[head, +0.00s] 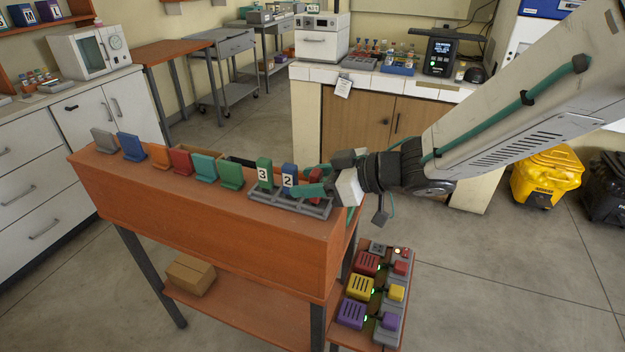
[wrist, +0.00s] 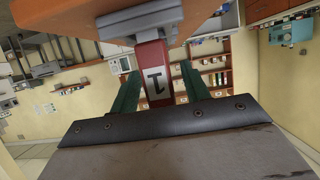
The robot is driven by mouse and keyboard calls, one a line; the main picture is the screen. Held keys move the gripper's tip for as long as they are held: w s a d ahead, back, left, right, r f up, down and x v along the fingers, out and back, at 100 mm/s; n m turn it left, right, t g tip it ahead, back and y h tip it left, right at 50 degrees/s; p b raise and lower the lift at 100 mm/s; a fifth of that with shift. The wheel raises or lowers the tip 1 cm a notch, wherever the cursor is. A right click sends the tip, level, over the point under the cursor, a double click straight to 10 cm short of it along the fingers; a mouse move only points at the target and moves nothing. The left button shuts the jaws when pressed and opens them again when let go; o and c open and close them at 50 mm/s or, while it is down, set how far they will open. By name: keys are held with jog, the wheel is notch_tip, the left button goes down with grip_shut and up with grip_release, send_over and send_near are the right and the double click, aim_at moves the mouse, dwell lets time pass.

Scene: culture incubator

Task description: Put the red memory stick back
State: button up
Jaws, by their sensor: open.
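The red memory stick, marked 1, stands in the right end of a grey rack (head: 262,199) on the wooden table. In the head view only a part of the red stick (head: 316,173) shows beside my gripper (head: 313,182). In the wrist view the red stick (wrist: 155,72) lies between the two green fingers of my gripper (wrist: 159,70). The fingers are open, one on each side of it, with visible gaps. A green stick marked 3 (head: 264,173) and a blue stick marked 2 (head: 289,179) stand in the same rack, to the left.
Several coloured stands line the tabletop to the left, among them a red one (head: 181,162) and a green one (head: 230,175). Lower right of the table is a panel (head: 388,322) with red, yellow and purple blocks. A cardboard box (head: 190,275) sits on the lower shelf.

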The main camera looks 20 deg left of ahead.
jog(key=shift+r, duration=0.4)
jog(key=w+v, duration=0.1)
jog(key=v, duration=1.1)
jog(key=shift+s+r, duration=0.2)
jog(key=shift+s, duration=0.25)
jog(key=w+d+r+m+t+h, duration=0.3)
jog(key=w+d+m+t+h, duration=0.15)
jog(key=d, duration=0.35)
jog(key=w+d+r+m+t+h, duration=0.35)
jog(key=w+d+t, duration=0.2)
jog(key=d, duration=0.25)
jog(key=s+d+f+m+h, duration=0.1)
jog(key=s+d+m+h, duration=0.15)
jog(key=d, duration=0.35)
jog(key=s+d+m+h, duration=0.2)
jog(key=d+h, duration=0.1)
jog(key=d, duration=0.2)
jog(key=s+d+f+m+g, duration=0.1)
jog(key=s+g, duration=0.4)
jog(key=s, duration=0.7)
jog(key=s+d+f+m+g, duration=0.2)
jog(key=s+f+m+g, duration=0.1)
jog(key=s, duration=0.9)
jog(key=shift+d+f+m+g, duration=0.35)
jog(key=shift+f+g, duration=0.5)
jog(key=shift+g, duration=0.15)
